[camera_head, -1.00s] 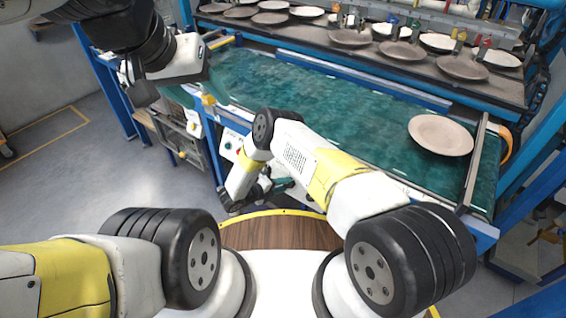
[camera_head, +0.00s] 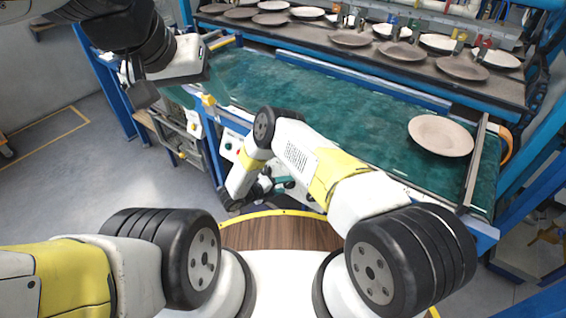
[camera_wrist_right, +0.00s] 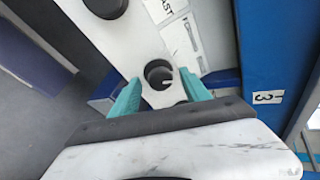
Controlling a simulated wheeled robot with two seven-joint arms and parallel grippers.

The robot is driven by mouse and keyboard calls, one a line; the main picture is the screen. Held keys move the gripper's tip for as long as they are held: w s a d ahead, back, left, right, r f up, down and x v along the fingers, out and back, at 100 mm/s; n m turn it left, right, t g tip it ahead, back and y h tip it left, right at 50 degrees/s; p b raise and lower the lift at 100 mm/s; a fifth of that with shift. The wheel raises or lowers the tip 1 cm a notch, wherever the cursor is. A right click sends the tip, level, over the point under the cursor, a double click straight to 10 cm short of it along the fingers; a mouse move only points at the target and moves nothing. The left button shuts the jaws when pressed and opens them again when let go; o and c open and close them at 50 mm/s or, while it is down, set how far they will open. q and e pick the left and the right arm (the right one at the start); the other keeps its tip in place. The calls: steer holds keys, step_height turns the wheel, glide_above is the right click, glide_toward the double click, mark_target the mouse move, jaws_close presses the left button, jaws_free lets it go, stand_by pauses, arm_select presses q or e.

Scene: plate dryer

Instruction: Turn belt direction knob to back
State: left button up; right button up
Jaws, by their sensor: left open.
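A black round knob (camera_wrist_right: 159,75) with a short white mark sits on a pale panel (camera_wrist_right: 135,42) in the right wrist view. My right gripper (camera_wrist_right: 161,80) is open around it, one teal finger on each side, with small gaps visible. Contact cannot be told. A second black knob (camera_wrist_right: 105,4) is at the top edge. In the head view, my right gripper (camera_head: 285,181) is at the machine's near side, and my own arm partly hides it. My left gripper (camera_head: 198,88) is open near the belt's left end, seen only in part.
The green conveyor belt (camera_head: 320,97) carries one pale plate (camera_head: 440,135) at its right end. A shelf (camera_head: 300,35) behind it holds several plates. A control box with buttons (camera_head: 231,146) is left of my right forearm. A blue post (camera_wrist_right: 262,50) stands right of the panel.

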steer(key=shift+s+a, duration=0.1)
steer(key=v, duration=0.7)
steer(key=shift+s+a+r, duration=0.15)
steer(key=shift+r, duration=0.05)
steer(key=shift+a, duration=0.1)
